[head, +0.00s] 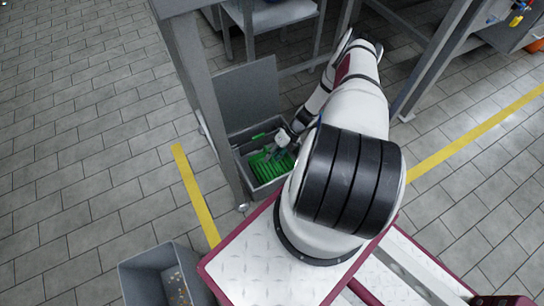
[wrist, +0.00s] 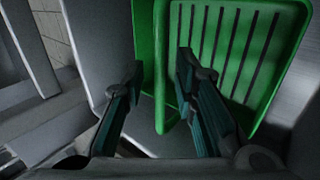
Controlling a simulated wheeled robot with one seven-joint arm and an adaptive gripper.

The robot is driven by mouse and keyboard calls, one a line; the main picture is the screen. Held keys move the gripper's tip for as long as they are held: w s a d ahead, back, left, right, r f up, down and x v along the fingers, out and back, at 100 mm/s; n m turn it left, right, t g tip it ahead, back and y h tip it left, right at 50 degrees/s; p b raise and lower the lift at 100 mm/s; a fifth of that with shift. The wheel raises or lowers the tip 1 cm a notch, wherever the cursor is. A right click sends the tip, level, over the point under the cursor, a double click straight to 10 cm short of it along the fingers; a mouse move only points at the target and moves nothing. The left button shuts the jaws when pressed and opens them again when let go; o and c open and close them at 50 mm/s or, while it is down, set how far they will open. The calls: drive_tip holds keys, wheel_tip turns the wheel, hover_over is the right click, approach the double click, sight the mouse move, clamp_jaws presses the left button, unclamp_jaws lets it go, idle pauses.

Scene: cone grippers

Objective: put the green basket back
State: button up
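The green basket (head: 268,168) sits inside a grey bin (head: 247,160) on the floor, under the grey frame. In the wrist view the green basket (wrist: 236,62) shows a slotted panel on the right and an upright green edge (wrist: 161,90) in the middle. My gripper (wrist: 159,68) is open, with one finger on each side of this edge. Gaps show between the edge and both fingers. In the head view my gripper (head: 285,146) reaches down into the bin at the basket; its fingertips are hard to make out there. My arm hides part of the bin's right side.
The bin's grey lid (head: 248,90) stands open behind it. A frame post (head: 208,105) rises close on the left. Another grey bin (head: 150,275) with small bits inside stands at the front left.

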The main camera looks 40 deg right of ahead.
drive_tip(key=p+v, duration=0.3)
drive_tip(key=v, duration=0.9)
drive_tip(key=shift+p, duration=0.4)
drive_tip(key=shift+r, duration=0.1)
